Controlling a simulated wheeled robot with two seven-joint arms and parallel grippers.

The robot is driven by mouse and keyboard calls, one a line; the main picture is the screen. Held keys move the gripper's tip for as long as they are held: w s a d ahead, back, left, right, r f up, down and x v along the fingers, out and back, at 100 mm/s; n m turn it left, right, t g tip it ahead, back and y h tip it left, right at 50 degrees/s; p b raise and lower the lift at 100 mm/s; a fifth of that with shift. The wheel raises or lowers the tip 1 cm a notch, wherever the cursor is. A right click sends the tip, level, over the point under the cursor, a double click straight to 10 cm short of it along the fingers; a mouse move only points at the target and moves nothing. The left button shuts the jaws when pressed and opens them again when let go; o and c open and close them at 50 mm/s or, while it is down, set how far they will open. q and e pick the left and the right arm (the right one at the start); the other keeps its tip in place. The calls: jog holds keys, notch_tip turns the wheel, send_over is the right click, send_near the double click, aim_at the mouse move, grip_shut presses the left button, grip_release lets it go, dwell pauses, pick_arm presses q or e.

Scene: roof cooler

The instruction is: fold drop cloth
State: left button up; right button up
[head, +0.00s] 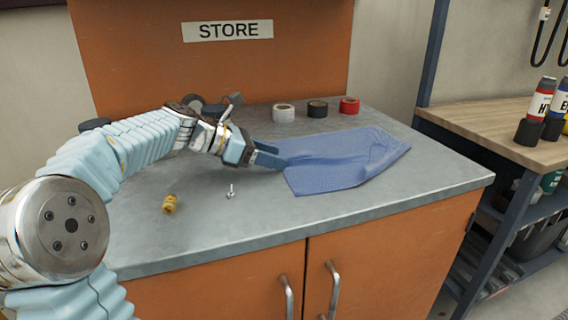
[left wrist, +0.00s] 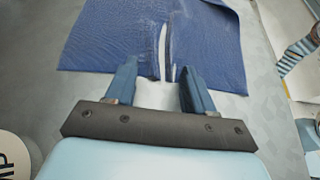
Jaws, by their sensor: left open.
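A blue drop cloth (head: 345,160) lies on the grey counter top, with a raised crease and uneven edges. My left gripper (head: 278,158) is at the cloth's left edge in the head view. In the left wrist view the cloth (left wrist: 110,35) spreads ahead of the fingers, with a narrow pale gap or fold running toward them. The left gripper (left wrist: 160,85) is open there, its two fingers apart at the near edge of the cloth. I cannot tell whether the fingertips touch the cloth. My right gripper is not in view.
The grey counter (head: 230,235) also holds a brass fitting (head: 169,204), a small bolt (head: 231,192), and white (head: 284,113), black (head: 317,109) and red (head: 349,106) tape rolls behind the cloth. A wooden bench (head: 490,117) stands at right. The counter's front middle is clear.

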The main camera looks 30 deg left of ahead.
pick_arm(q)
jog(key=shift+f, duration=0.25)
grip_shut()
dwell(0.3)
